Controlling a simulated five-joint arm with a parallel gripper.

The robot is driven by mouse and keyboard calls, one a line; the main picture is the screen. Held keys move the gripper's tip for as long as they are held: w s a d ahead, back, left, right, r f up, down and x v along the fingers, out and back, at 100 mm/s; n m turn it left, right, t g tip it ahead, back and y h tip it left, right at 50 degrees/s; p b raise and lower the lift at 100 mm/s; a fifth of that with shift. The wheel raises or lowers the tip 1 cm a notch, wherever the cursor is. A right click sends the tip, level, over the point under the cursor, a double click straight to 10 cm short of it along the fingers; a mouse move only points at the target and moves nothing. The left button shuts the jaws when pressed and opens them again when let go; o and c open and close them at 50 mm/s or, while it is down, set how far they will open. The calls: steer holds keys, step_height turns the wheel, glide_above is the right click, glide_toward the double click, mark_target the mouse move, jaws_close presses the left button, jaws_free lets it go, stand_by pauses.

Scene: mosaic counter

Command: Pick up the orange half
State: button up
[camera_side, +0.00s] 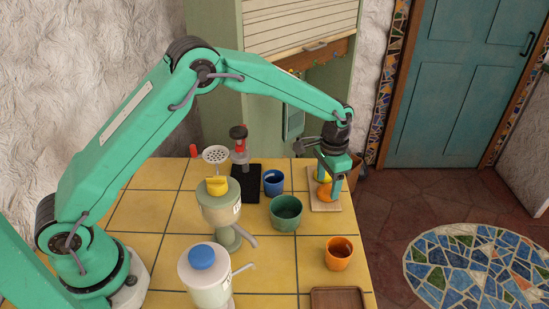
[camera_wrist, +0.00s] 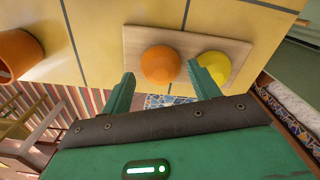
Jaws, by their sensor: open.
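The orange half (camera_side: 324,193) rests rounded side up on a small wooden board (camera_side: 328,207) near the counter's right edge. In the wrist view the orange half (camera_wrist: 160,64) sits on the board (camera_wrist: 138,38), beside a yellow half (camera_wrist: 214,66), perhaps a lemon. My gripper (camera_side: 330,188) is over the board, pointing down, and partly hides the fruit in the side view. In the wrist view its two fingers (camera_wrist: 160,72) are apart, with the orange half showing between their tips. The right finger overlaps the yellow half in that view. I cannot tell whether either finger touches the fruit.
A green bowl (camera_side: 286,218) and a blue cup (camera_side: 274,186) stand left of the board. An orange cup (camera_side: 339,257) and a brown tray (camera_side: 338,290) are nearer the front. A juicer-like machine (camera_side: 221,210) and a blue-lidded canister (camera_side: 205,288) stand further left.

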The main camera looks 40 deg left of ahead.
steer(key=shift+f, duration=1.1)
steer(key=shift+c, duration=0.2)
steer(key=c, duration=0.7)
